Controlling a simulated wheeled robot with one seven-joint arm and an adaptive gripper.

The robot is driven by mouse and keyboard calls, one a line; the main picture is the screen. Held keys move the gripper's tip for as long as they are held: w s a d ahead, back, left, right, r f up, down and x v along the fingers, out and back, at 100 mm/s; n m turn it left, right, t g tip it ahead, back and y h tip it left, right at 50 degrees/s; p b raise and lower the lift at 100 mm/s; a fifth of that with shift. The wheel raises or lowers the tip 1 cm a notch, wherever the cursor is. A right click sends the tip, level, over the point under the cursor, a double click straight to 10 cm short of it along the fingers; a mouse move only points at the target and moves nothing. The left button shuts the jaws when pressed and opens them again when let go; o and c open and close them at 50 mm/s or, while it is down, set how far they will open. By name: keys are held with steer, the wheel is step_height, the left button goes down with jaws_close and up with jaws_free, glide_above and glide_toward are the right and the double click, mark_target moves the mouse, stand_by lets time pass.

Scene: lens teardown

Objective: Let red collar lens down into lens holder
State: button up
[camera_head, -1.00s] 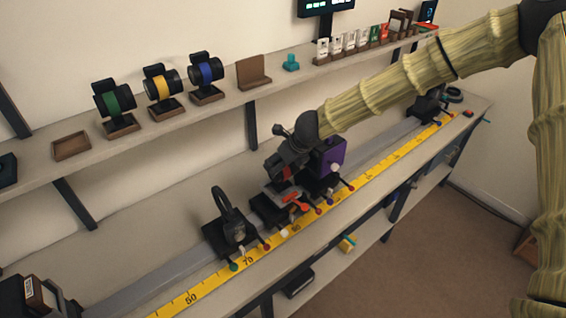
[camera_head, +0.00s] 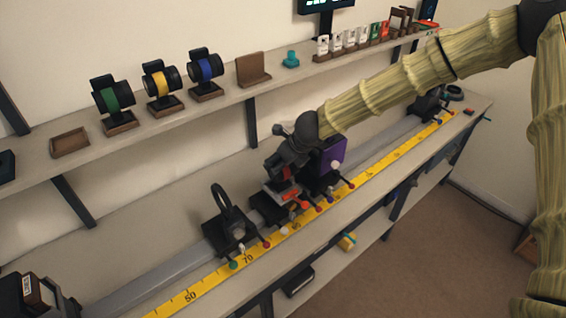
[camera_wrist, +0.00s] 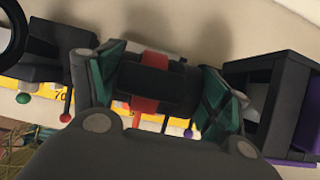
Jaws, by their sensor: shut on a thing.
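The red collar lens (camera_wrist: 145,92) is a black barrel with a red band, held between the two green-padded fingers of my gripper (camera_wrist: 160,90) in the wrist view.
A carriage with an upright black ring (camera_head: 221,203) stands left of my gripper. A purple plate (camera_head: 330,160) stands close on the right. A yellow scale (camera_head: 215,275) runs along the bench front. Green (camera_head: 112,98), yellow (camera_head: 160,86) and blue (camera_head: 206,69) banded lenses stand on the shelf.

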mark_target(308, 204)
steer(key=shift+f+b, duration=0.35)
steer(key=shift+f, duration=0.15)
stand_by(0.4)
steer(key=o, duration=1.4)
steer(key=shift+c, duration=0.2)
